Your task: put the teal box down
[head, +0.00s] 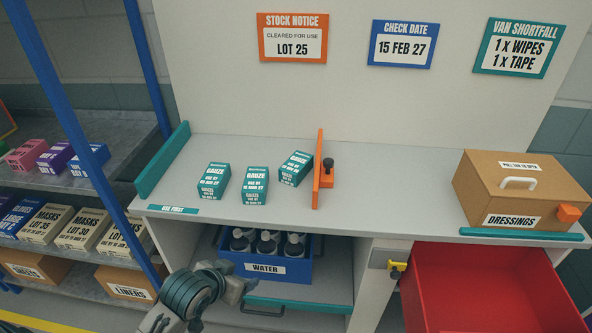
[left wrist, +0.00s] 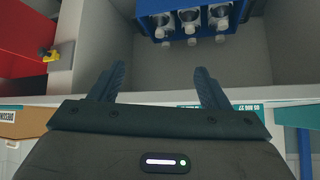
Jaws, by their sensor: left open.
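Three teal gauze boxes stand on the grey counter (head: 375,185): a left one (head: 213,181), a middle one (head: 255,186) and a right one (head: 295,168), which sits at an angle close to an orange divider (head: 318,175). My left gripper (head: 246,288) is low in front of the counter, below the boxes and near the blue water crate. In the left wrist view its two fingers (left wrist: 158,88) are spread apart with nothing between them. Teal pieces with print show partly behind the gripper body there. My right gripper is not in view.
A blue crate of bottles labelled WATER (head: 265,268) is on the shelf under the counter. An open red drawer (head: 480,290) juts out at right. A cardboard DRESSINGS box (head: 518,190) stands on the counter's right end. The counter between divider and cardboard box is clear.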

